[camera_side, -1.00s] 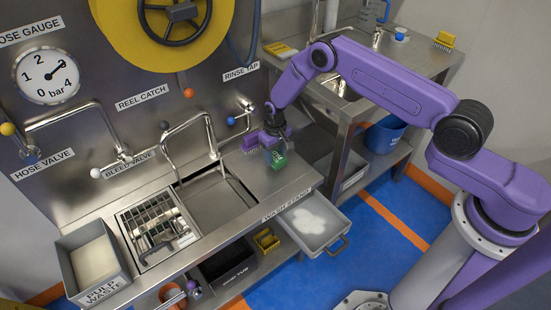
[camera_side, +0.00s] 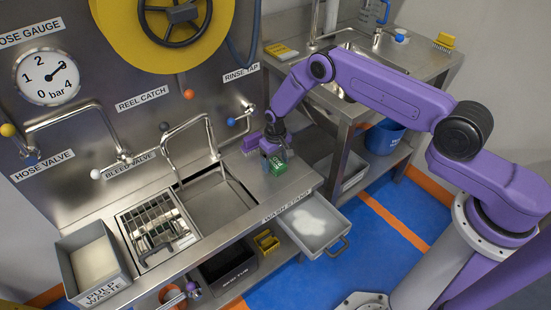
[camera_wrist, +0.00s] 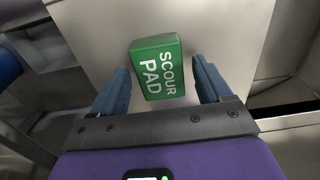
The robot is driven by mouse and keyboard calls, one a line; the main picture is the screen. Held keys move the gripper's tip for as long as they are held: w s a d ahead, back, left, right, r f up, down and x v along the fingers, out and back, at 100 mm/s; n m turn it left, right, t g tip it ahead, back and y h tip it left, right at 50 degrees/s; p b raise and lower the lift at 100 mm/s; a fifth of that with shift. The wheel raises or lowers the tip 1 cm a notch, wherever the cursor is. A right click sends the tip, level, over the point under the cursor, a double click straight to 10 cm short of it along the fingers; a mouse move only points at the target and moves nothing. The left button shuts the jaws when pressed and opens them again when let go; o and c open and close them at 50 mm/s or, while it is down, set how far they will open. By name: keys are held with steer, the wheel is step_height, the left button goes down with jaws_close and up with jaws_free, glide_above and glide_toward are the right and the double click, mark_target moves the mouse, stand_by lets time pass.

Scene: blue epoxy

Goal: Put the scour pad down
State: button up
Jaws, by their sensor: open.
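The green scour pad (camera_side: 279,164) lies on the steel wash stand top (camera_side: 289,184), near its right end. In the wrist view the scour pad (camera_wrist: 159,68) shows its white lettering and sits ahead of and between the two blue fingers. My gripper (camera_wrist: 164,85) is open, with clear space on both sides of the pad. In the side view my gripper (camera_side: 272,150) is just behind and above the pad. Whether a finger touches the pad cannot be told from the side view.
A sink basin (camera_side: 216,207) with a bent tap is left of the pad. A rack (camera_side: 157,230) and a pulp waste bin (camera_side: 92,265) stand farther left. An open drawer (camera_side: 311,226) juts out below the front edge.

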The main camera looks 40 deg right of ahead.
step_height(320, 180, up, 12)
step_height(320, 180, up, 11)
steer(key=n, duration=0.3)
glide_above(276, 163)
steer(key=s+a, duration=0.5)
steer(key=s, duration=0.1)
steer(key=s+a+r+n, duration=0.2)
steer(key=s+r+n, duration=0.1)
steer(key=s+r, duration=0.6)
steer(key=s+d+r+n, duration=0.1)
steer(key=s+d+n, duration=0.1)
steer(key=s, duration=0.6)
steer(key=s+d+r+n, duration=0.2)
steer(key=s+d, duration=0.2)
steer(key=s, duration=0.5)
steer(key=s+d+r+n, duration=0.2)
steer(key=s+d, duration=0.2)
steer(key=s, duration=0.5)
steer(key=shift+n, duration=0.3)
steer(key=o, duration=0.4)
